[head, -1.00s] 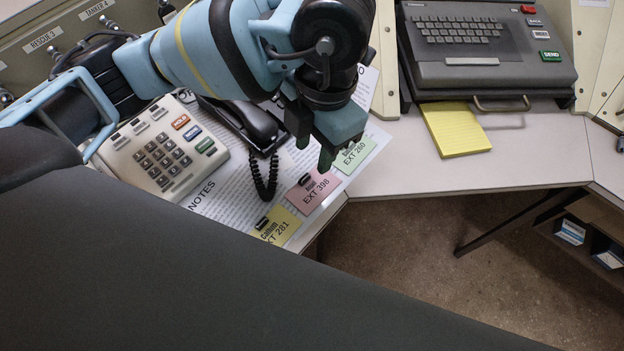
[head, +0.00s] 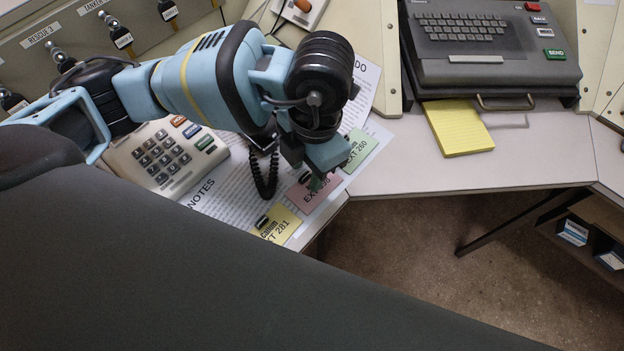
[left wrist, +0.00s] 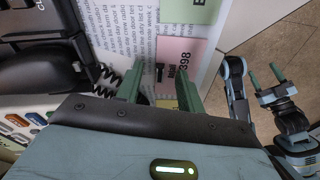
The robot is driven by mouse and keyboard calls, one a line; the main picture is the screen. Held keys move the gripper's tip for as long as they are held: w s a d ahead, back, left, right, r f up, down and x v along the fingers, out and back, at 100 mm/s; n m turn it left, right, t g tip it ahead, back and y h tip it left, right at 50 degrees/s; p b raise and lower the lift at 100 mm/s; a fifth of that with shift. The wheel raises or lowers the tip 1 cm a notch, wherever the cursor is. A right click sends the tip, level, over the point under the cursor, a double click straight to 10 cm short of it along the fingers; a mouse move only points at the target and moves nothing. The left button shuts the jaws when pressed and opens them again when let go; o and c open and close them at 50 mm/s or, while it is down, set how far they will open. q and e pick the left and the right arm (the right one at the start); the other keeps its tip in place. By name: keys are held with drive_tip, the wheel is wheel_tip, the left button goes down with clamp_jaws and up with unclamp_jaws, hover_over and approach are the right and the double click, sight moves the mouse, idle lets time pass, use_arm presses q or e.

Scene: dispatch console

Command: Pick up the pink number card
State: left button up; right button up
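The pink number card (head: 318,198), marked EXT 398, lies on the paper sheet near the desk's front edge, between a yellow card (head: 277,225) and a green card (head: 358,152). In the head view my left gripper (head: 317,184) is over the pink card and hides part of it. In the left wrist view the fingers (left wrist: 159,88) are apart and empty, with the pink card (left wrist: 182,55) just past their tips. A small black clip shows at its edge. My right gripper (left wrist: 266,82) shows at the right of the left wrist view, with its fingers apart.
A telephone keypad base (head: 165,155) and coiled cord (head: 265,176) are left of the cards. A yellow notepad (head: 458,128) and a grey keyboard terminal (head: 490,50) are to the right. The desk between cards and notepad is clear. The desk's front edge is close to the cards.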

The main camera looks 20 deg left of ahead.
sight(305, 174)
use_arm(q)
clamp_jaws()
drive_tip(key=shift+r, duration=0.15)
drive_tip(key=shift+r, duration=0.55)
wheel_tip(305, 174, up, 2)
drive_tip(key=shift+r, duration=0.1)
drive_tip(key=s+d, duration=0.2)
drive_tip(key=d, duration=0.5)
drive_tip(key=s+d+r, duration=0.1)
drive_tip(key=s+d, duration=0.2)
drive_tip(key=d, duration=0.5)
drive_tip(key=shift+s+r, duration=0.2)
drive_tip(key=shift+s, duration=0.1)
